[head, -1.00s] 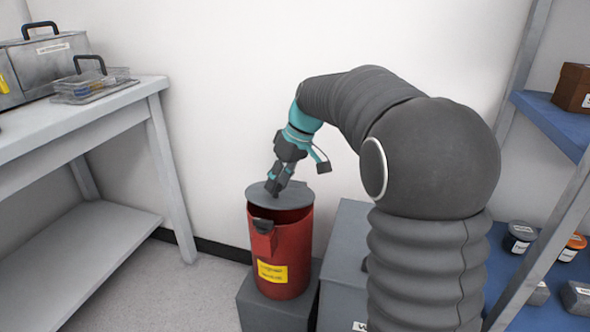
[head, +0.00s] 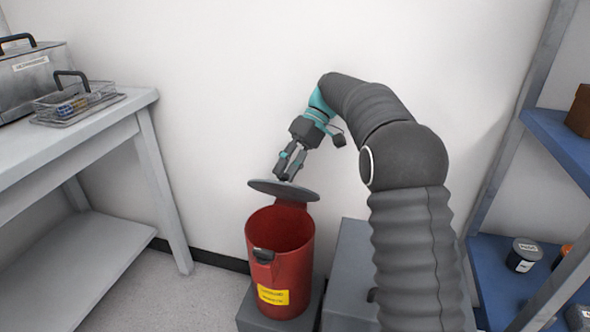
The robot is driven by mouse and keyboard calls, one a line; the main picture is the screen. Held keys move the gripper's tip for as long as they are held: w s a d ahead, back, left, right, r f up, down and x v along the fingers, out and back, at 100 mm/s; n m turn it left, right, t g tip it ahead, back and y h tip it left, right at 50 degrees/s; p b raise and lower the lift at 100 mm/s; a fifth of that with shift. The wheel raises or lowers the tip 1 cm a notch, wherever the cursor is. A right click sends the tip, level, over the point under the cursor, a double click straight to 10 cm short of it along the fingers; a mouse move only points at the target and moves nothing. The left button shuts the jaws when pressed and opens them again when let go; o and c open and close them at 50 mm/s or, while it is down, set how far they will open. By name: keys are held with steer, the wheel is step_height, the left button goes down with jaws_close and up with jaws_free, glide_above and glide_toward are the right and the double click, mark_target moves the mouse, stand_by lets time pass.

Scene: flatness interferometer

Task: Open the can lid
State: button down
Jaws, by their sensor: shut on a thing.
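A red can (head: 283,283) with a yellow label and a dark front latch stands upright on a grey block. Its grey round lid (head: 262,186) is raised above the mouth toward the back, and the can's red interior shows. A red piece joins the lid to the can's rear rim. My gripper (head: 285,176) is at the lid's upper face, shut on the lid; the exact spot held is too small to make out.
A grey table (head: 70,142) at left holds a metal case (head: 30,80) and a wire basket (head: 92,103). A grey box (head: 348,255) stands right of the can. A blue shelf (head: 505,285) with small jars is at far right. The white wall is close behind.

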steer(key=shift+w, duration=0.1)
stand_by(0.4)
steer(key=c, duration=0.9)
jaws_free()
steer(key=shift+a, duration=0.1)
steer(key=shift+o, duration=0.3)
